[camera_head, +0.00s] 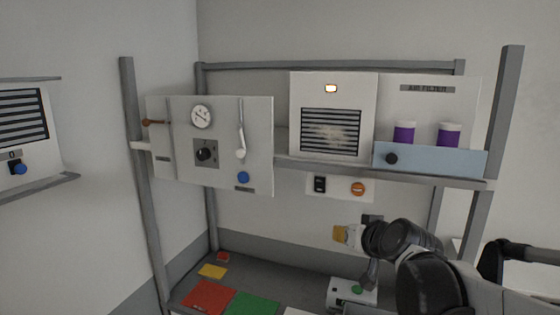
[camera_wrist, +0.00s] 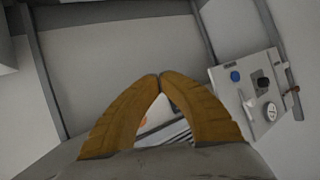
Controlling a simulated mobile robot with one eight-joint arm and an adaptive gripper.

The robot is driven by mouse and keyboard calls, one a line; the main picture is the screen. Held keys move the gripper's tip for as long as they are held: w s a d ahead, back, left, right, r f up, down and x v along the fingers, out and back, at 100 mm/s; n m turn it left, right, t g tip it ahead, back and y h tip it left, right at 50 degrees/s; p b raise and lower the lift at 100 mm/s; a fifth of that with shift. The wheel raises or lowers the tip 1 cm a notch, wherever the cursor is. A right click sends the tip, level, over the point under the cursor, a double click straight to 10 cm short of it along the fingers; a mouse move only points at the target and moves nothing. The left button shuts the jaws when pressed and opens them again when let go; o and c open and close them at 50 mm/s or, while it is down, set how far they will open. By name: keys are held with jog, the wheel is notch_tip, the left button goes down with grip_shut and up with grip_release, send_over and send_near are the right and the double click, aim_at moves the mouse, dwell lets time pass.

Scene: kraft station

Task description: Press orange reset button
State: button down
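The orange round button (camera_head: 358,188) sits on a small white panel (camera_head: 340,195) under the shelf, to the right of a black rocker switch (camera_head: 320,184). My gripper (camera_head: 341,234) is below and slightly left of the button in the head view, apart from it in the picture. In the wrist view my gripper (camera_wrist: 160,76) has its two tan fingers touching at the tips, with nothing held between them. A small orange patch (camera_wrist: 143,122) shows through the gap behind the fingertips; it looks like the button, partly hidden by a finger.
A white panel (camera_head: 260,145) with a gauge, knob, levers and blue button hangs at left. A vented box (camera_head: 365,105) and purple-labelled jars (camera_head: 404,134) stand on the shelf. Coloured mats (camera_head: 208,296) and a green-buttoned box (camera_head: 341,292) lie below.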

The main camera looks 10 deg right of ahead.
aim_at(348, 193)
jog(key=shift+m+t+h, duration=0.3)
jog(key=r+p, duration=0.1)
jog(key=w+d+r, duration=0.1)
jog(key=r, duration=0.1)
jog(key=d+r+p, duration=0.1)
jog(key=r, duration=0.1)
jog(key=shift+w+p, duration=0.2)
jog(key=shift+p, duration=0.15)
jog(key=shift+w, duration=0.1)
jog(key=shift+w+d+b, duration=0.35)
jog(key=shift+w+d, duration=0.45)
jog(key=shift+w, duration=0.35)
jog(key=shift+w+d+b, duration=0.35)
jog(key=shift+w+d, duration=0.5)
jog(key=shift+w, duration=0.35)
jog(key=shift+w+d+b, duration=0.35)
jog(key=shift+w+d, duration=0.45)
jog(key=shift+w, duration=0.35)
jog(key=shift+w, duration=0.1)
jog(key=shift+w+d, duration=0.25)
jog(key=shift+w, duration=0.05)
jog(key=shift+w+d, duration=0.2)
jog(key=shift+w, duration=0.1)
jog(key=shift+s+a, duration=0.5)
jog(key=shift+s, duration=0.2)
